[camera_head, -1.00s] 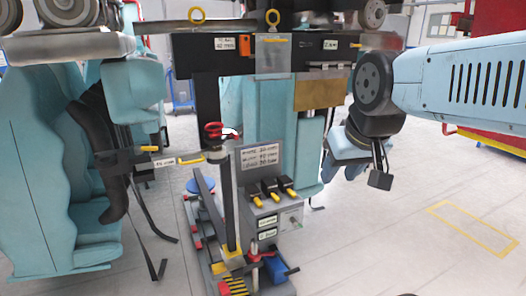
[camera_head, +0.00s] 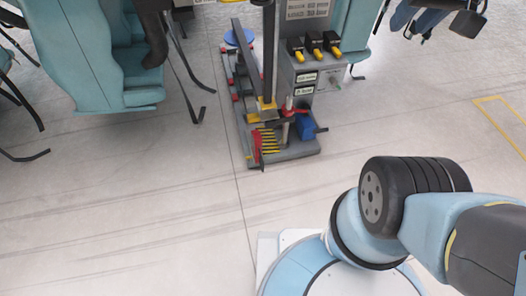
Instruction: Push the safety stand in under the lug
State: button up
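A low grey floor base (camera_head: 290,151) stands at the top centre, carrying a dark upright post (camera_head: 269,60), a sloping grey bar (camera_head: 246,58) and red and yellow parts. I cannot tell which of these parts is the safety stand. No lug can be made out; the upper part of the rig is cut off by the top edge. The end of my arm with my gripper (camera_head: 420,22) is at the top right edge, partly cut off, right of the base and apart from it in the picture. Its fingers are too unclear to tell open from shut.
A grey control box (camera_head: 312,72) with black-and-yellow levers stands on the base, near a blue block (camera_head: 306,127). Teal seats (camera_head: 110,60) with hanging straps are at the upper left. A yellow floor outline (camera_head: 500,115) is at the right. The floor in front is clear.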

aim_at(256, 137)
jog(key=u, duration=0.05)
jog(key=k, duration=0.9)
jog(key=u, duration=0.5)
jog(key=i, duration=1)
jog(key=z, duration=0.05)
